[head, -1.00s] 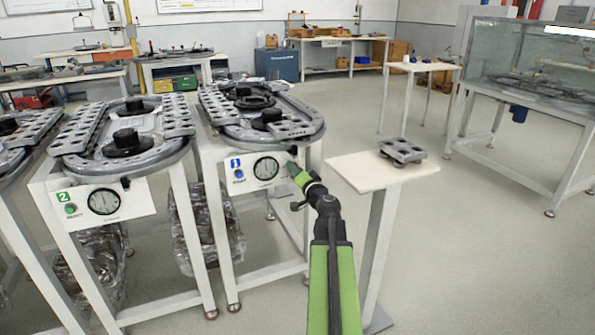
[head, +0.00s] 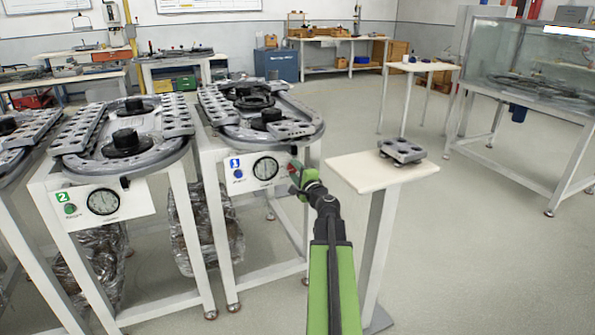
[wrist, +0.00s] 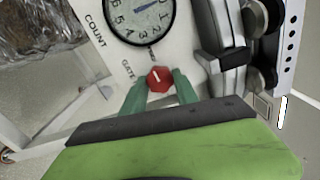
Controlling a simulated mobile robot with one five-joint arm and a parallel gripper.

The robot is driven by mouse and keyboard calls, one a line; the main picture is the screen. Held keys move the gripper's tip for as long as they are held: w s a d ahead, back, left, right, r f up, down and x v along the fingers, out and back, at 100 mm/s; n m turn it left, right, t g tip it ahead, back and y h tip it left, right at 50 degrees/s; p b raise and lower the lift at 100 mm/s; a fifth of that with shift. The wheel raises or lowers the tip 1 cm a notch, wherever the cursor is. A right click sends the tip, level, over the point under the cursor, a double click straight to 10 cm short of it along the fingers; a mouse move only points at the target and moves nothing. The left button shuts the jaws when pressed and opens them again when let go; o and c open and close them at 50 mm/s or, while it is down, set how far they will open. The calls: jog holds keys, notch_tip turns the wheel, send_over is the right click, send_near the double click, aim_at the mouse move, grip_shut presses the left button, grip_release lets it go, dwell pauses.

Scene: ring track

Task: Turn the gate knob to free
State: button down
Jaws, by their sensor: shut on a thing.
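The gate knob (wrist: 160,79) is small and red with a white pointer line, on the white front panel (wrist: 108,40) of the ring track station marked 1. In the wrist view it sits between the two green fingers of my gripper (wrist: 161,90), which are shut on it. The word GATE is printed beside it, with more lettering partly hidden. In the head view my gripper (head: 296,178) reaches the panel's right end; the knob is largely hidden there. A round counter dial (wrist: 138,14) is next to the knob, also seen in the head view (head: 265,169).
A blue button (head: 238,174) is left of the dial. The oval track (head: 305,136) overhangs the panel above. A small pale table (head: 350,172) with a grey holed block (head: 402,150) stands right of my arm. Station 2 (head: 140,203) stands left. Open floor lies to the right.

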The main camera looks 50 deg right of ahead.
jog(key=shift+s+d+m, duration=0.15)
jog(key=shift+m, duration=0.35)
jog(key=c, duration=1)
grip_release()
jog(key=shift+o, duration=0.3)
